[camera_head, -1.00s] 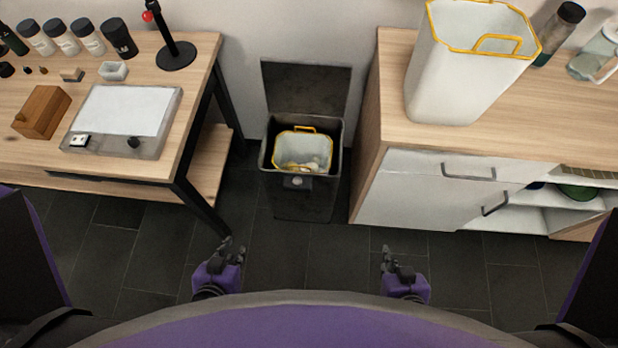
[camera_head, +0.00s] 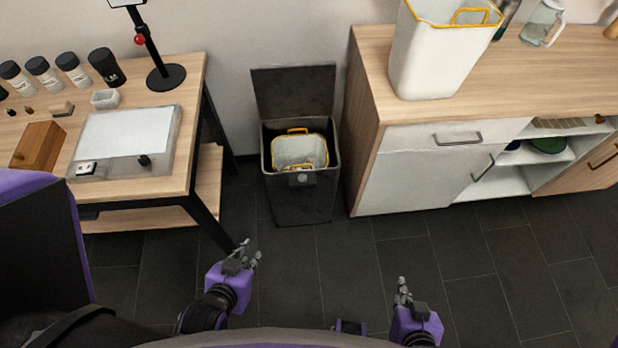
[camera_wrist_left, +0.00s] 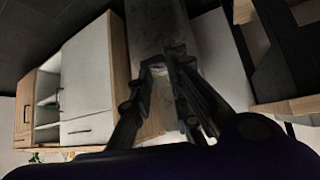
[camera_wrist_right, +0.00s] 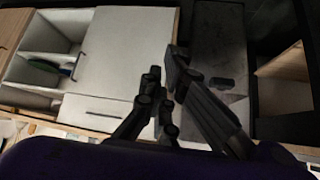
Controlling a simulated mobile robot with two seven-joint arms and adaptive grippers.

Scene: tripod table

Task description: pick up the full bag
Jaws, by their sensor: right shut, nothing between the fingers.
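A white bag (camera_head: 300,152) with a yellow rim and a yellow handle loop sits inside the open dark bin (camera_head: 303,205). In the earlier head frame, some pale contents show in it; now its front is hidden by the bin's wall. A larger white bag (camera_head: 436,62) with a yellow rim and loop stands upright on the wooden counter. My left gripper (camera_head: 252,251) is open and empty, below and left of the bin. My right gripper (camera_head: 403,288) is shut and empty, below and right of it. Both are apart from the bags.
The bin's lid (camera_head: 293,92) stands raised against the wall. A wooden table (camera_head: 190,92) with a stand, jars and a tray is on the left. A cabinet (camera_head: 400,190) stands close on the right. Dark floor tiles (camera_head: 330,262) between the grippers and bin are clear.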

